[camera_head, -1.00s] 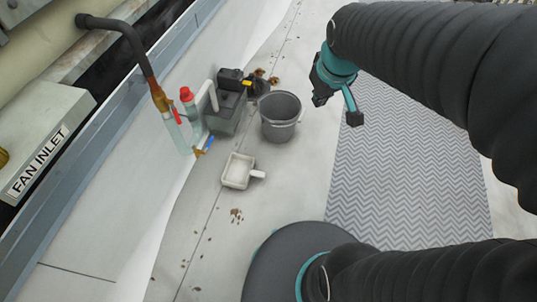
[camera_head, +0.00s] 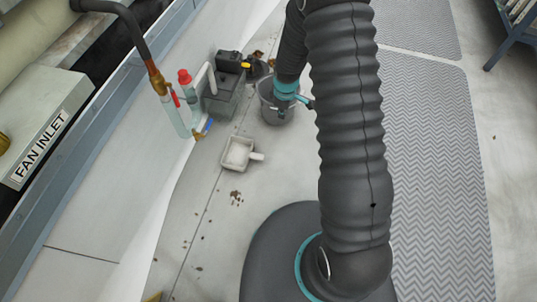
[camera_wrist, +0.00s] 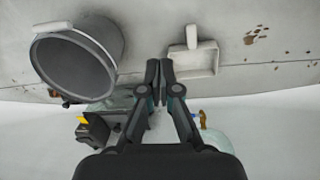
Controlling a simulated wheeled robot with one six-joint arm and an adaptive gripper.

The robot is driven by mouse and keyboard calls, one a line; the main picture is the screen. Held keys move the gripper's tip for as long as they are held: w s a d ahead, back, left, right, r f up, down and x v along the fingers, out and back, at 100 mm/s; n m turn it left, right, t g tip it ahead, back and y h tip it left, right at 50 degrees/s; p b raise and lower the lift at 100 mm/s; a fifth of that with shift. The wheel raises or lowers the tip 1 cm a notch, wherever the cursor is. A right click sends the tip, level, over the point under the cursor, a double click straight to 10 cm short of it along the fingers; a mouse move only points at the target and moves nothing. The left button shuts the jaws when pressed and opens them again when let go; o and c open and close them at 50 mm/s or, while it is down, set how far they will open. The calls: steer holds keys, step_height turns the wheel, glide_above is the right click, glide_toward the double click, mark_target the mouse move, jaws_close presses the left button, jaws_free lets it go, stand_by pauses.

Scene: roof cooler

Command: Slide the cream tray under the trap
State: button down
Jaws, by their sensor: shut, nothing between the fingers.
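The cream tray (camera_head: 238,153), a small square pan with a short handle (camera_head: 256,156), lies on the roof floor. In the wrist view the tray (camera_wrist: 196,62) is just right of my fingertips, with its handle pointing up the picture. The trap (camera_head: 176,118) is a clear tube with a red cap and a blue-handled valve, low by the wall, up and left of the tray. My gripper (camera_wrist: 161,68) is shut and empty. In the head view my gripper (camera_head: 283,106) is in front of the grey bucket, partly covering it. I cannot tell whether the fingers touch the tray.
The grey bucket (camera_head: 267,108) stands up and right of the tray. A dark pump box (camera_head: 222,101) stands beside the trap. Brown specks (camera_head: 236,197) dot the floor below the tray. A grey zigzag mat (camera_head: 430,200) lies right of my arm.

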steer(key=s+f+n, duration=0.1)
steer(key=f, duration=0.8)
steer(key=a+f+n, duration=0.1)
steer(key=f, duration=0.8)
steer(key=s+f+n+g, duration=0.1)
steer(key=f, duration=0.8)
steer(key=shift+s+a+f, duration=0.15)
steer(key=shift+s+f, duration=0.05)
steer(key=shift+s, duration=0.15)
steer(key=shift+w+a+r, duration=0.1)
steer(key=shift+w+a, duration=0.05)
steer(key=shift+a, duration=0.45)
steer(key=shift+w+a+r, duration=0.1)
steer(key=shift+w+a, duration=0.05)
steer(key=shift+a, duration=0.45)
steer(key=shift+w+a, duration=0.15)
steer(key=shift+a, duration=0.55)
